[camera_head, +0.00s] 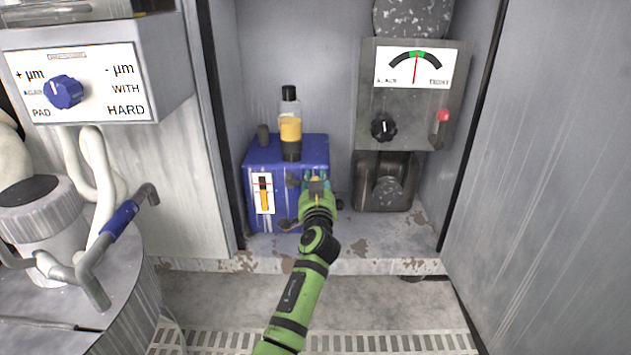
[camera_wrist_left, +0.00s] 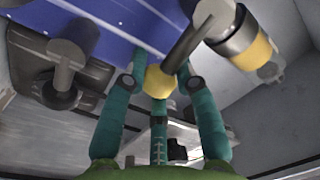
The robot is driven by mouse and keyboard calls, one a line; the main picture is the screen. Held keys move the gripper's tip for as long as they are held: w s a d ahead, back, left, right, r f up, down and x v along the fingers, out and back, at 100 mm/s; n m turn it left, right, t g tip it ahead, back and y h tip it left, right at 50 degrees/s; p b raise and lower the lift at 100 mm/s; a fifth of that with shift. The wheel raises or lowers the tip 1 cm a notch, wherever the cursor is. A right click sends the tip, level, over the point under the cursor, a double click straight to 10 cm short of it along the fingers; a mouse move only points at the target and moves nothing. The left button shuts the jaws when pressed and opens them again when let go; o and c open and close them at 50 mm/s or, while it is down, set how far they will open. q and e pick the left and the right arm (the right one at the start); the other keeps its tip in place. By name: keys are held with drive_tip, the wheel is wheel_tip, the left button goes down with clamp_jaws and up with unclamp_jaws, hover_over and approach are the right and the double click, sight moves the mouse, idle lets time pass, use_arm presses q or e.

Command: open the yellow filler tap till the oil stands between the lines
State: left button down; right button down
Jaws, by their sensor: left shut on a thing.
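A blue oil box (camera_head: 318,148) stands on the cabinet floor. Its white front gauge (camera_head: 264,193) shows a dark and a yellow-orange stretch; the marking lines are too small to read against the oil. An upturned bottle (camera_head: 290,128) with yellow oil stands on the box. My left gripper (camera_head: 317,184) is at the right part of the box front. In the left wrist view its teal fingers (camera_wrist_left: 160,85) are shut around the yellow filler tap (camera_wrist_left: 158,81), with a grey stem beside it. The gripper hides most of the tap in the head view. My right gripper is out of view.
A grey unit with a slack/tight dial (camera_head: 416,67), a black knob (camera_head: 384,127) and a red-topped lever (camera_head: 441,125) is at the right. Cabinet walls close in both sides. A pad-hardness panel (camera_head: 110,80) and a bent pipe with a blue sleeve (camera_head: 120,218) are at the left.

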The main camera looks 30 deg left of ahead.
use_arm(q)
drive_tip(key=shift+d+f, duration=0.1)
drive_tip(key=shift+f, duration=0.45)
drive_tip(key=c, duration=1)
unclamp_jaws()
drive_tip(key=shift+o, duration=0.2)
drive_tip(key=shift+r, duration=0.3)
drive_tip(key=shift+a+r, duration=0.2)
drive_tip(key=shift+r, duration=0.1)
wheel_tip(320, 180, up, 9)
drive_tip(key=shift+r, duration=0.1)
